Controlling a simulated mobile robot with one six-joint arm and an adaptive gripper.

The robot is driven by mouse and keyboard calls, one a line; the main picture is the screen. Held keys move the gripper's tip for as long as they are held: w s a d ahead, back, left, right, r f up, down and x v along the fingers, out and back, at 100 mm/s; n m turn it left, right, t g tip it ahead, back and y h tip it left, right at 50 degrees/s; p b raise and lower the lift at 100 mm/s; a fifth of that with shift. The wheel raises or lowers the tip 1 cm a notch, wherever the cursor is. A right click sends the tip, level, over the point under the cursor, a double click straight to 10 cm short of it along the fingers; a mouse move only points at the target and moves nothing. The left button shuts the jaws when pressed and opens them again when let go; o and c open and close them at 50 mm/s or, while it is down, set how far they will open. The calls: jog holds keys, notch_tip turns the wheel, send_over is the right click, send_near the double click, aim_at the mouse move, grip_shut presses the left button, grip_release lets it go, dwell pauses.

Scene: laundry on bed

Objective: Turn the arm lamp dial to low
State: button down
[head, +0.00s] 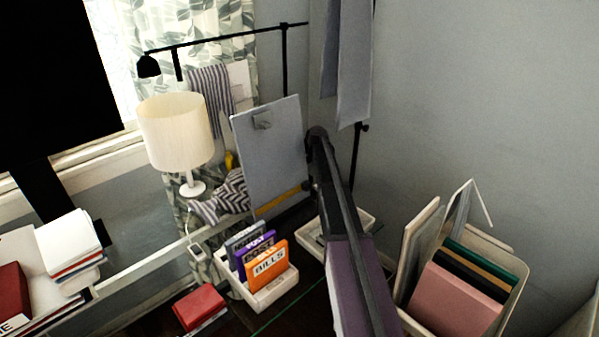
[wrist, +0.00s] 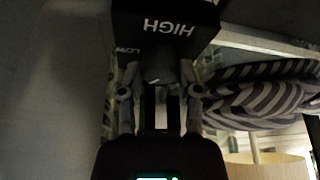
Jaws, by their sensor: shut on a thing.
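In the wrist view a black control box (wrist: 120,18) carries the words HIGH and LOW, which appear upside down. A grey dial (wrist: 160,66) sticks out from it, with a small pale mark on its face. My gripper (wrist: 160,88) is shut on the dial, one finger on each side. LOW is at the dial's upper left and HIGH is above it. Which label the mark points to is not clear. In the head view a black arm lamp (head: 148,66) hangs from a horizontal bar. My gripper and the dial cannot be made out there.
A white-shaded lamp (head: 175,130) stands left of a grey board (head: 268,155). A striped cloth (head: 233,190) lies beside the board and fills the right of the wrist view (wrist: 265,95). A file holder (head: 262,297) and a box of books (head: 512,295) stand in front.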

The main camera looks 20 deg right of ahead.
jog(key=shift+c, duration=1.5)
grip_release()
jog(key=shift+n, duration=0.4)
